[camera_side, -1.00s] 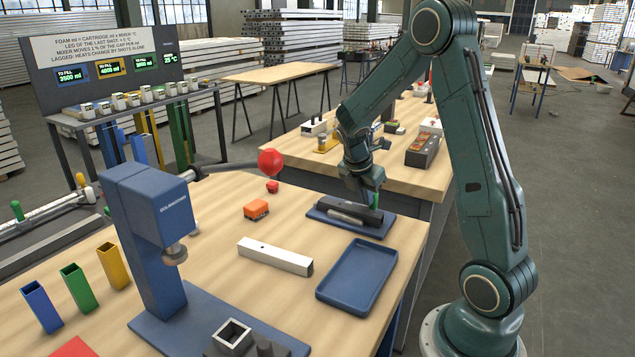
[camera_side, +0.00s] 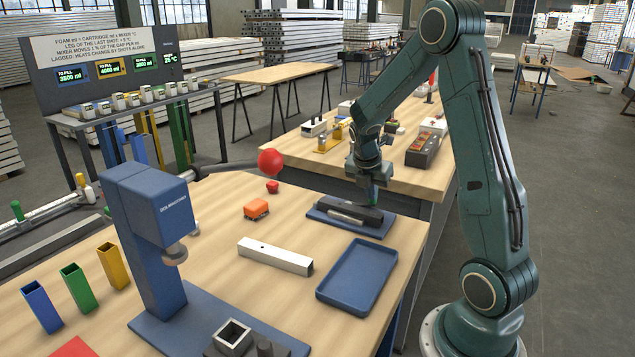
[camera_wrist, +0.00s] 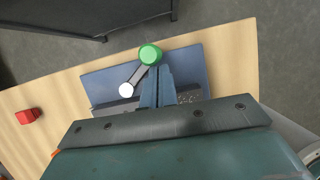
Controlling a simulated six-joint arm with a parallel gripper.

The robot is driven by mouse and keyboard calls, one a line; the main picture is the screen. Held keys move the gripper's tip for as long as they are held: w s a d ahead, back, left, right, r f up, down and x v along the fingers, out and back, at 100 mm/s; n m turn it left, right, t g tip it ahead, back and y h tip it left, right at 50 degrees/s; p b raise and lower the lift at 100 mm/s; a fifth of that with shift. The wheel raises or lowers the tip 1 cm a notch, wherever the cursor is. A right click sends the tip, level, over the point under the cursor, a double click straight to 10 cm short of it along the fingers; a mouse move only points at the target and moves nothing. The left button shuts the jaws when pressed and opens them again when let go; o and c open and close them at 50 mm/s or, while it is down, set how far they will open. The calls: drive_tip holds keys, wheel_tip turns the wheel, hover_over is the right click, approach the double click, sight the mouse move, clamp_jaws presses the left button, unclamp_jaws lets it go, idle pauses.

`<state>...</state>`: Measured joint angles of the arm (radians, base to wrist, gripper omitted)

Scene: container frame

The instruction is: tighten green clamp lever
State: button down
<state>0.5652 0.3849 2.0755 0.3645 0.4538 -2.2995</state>
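The clamp lever's green knob (camera_wrist: 150,54) shows in the wrist view on a dark arm that runs down left to a pale round end (camera_wrist: 126,90). The lever is over a blue base plate (camera_wrist: 97,80), which also shows in the side view (camera_side: 325,219) with a dark block on it (camera_side: 358,212). My gripper (camera_wrist: 157,72) points down at the plate. Its two fingers are close together, with nothing seen between them. Their tips are right by the green knob; contact is unclear. In the side view my gripper (camera_side: 371,188) largely hides the lever.
A blue tray (camera_side: 357,277), a pale square bar (camera_side: 275,256), an orange block (camera_side: 256,209) and a small red piece (camera_side: 272,187) lie nearby. A blue press (camera_side: 150,235) with a red-balled handle (camera_side: 270,162) stands left.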

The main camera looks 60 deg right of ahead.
drive_tip(key=shift+w+d, duration=0.2)
drive_tip(key=shift+d, duration=0.45)
drive_tip(key=shift+w+d, duration=0.2)
drive_tip(key=shift+d, duration=0.4)
drive_tip(key=shift+w+d, duration=1.05)
drive_tip(key=shift+w, duration=0.1)
drive_tip(key=shift+s, duration=0.1)
drive_tip(key=shift+s+a, duration=0.55)
drive_tip(key=shift+s, duration=0.15)
drive_tip(key=shift+s+a, duration=0.55)
drive_tip(key=shift+s, duration=0.3)
drive_tip(key=s+a+r, duration=0.2)
drive_tip(key=s+r, duration=0.1)
drive_tip(key=r, duration=0.6)
drive_tip(key=shift+r, duration=0.15)
